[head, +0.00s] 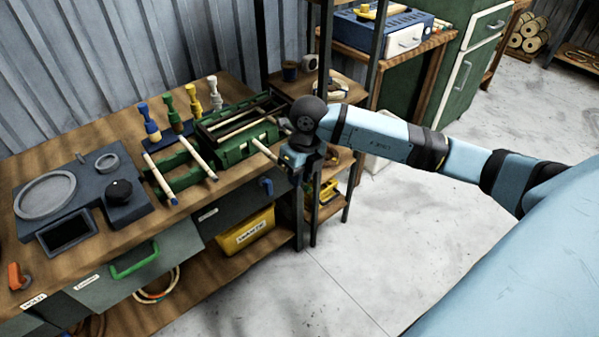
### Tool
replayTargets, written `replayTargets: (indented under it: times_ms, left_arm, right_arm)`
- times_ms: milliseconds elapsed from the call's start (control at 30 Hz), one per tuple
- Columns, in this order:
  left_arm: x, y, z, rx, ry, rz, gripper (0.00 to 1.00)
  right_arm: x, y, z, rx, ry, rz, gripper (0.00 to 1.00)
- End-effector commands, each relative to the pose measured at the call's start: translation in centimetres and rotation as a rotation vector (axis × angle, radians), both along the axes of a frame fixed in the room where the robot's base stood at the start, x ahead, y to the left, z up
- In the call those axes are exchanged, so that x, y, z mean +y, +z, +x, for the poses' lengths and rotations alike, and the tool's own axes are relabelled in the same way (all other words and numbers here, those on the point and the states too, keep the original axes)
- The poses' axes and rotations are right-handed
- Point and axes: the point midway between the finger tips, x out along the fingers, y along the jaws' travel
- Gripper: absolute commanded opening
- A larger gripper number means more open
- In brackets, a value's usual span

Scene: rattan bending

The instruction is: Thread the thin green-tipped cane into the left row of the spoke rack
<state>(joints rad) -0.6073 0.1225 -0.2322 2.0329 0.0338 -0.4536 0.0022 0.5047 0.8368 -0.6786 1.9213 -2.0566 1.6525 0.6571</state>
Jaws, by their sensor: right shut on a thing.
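The green spoke rack (234,155) stands on the wooden bench. Two pale canes with dark blue near ends, a left one (161,182) and a right one (200,160), lie at its left part. My right gripper (290,159) is at the rack's right side, above the bench's right end. It is shut on a pale cane (264,151) that slants from the rack toward the fingers. The fingers hide its near end and the rack meets its far end, so I see no green tip. My left gripper is not in view.
Several upright tools with coloured handles (192,101) stand behind the rack. A dark grey fixture (125,212) with a round dish and black knob sits left.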

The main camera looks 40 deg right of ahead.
Motion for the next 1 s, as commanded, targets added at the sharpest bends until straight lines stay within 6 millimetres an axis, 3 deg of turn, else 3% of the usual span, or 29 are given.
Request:
replayTargets:
  times_ms: [500, 1000]
  left_arm:
    - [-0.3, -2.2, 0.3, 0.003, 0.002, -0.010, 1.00]
    - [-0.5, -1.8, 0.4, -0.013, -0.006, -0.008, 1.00]
  right_arm:
    - [0.0, -4.9, 0.5, 0.000, -0.002, -0.001, 0.00]
    - [0.1, -5.5, 1.0, 0.000, 0.000, 0.000, 0.00]
